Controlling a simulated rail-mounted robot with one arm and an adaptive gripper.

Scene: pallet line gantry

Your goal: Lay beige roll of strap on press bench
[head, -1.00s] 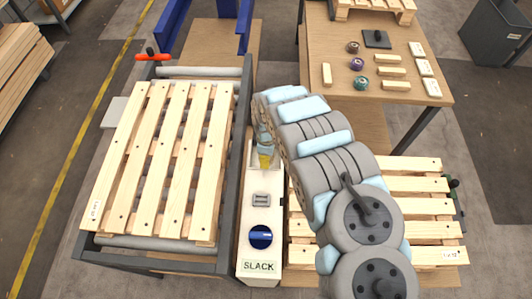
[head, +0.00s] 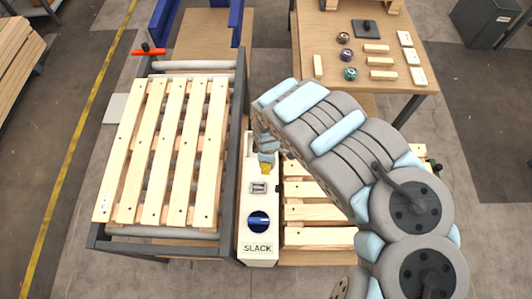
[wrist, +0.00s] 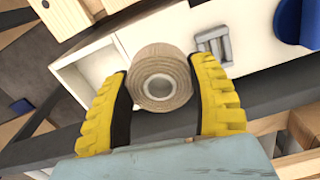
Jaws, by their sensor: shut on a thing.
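My gripper (wrist: 161,88) is shut on the beige roll of strap (wrist: 163,72), with one yellow finger on each side of it in the wrist view. The roll's hollow core faces the wrist camera. In the head view my gripper (head: 266,167) is over the white SLACK box (head: 257,205), and I cannot make out the roll there. A wooden bench (head: 392,104) stands at the upper right. It carries several small items and a dark plate with a knob (head: 366,28). I cannot tell for certain that it is the press bench.
A slatted pallet (head: 155,150) lies on the roller frame at left. Another pallet (head: 310,212) lies at right, partly hidden by my arm. The bench holds brown, purple and teal rolls (head: 345,55) and pale blocks (head: 382,75). The SLACK box has an open compartment (wrist: 90,70).

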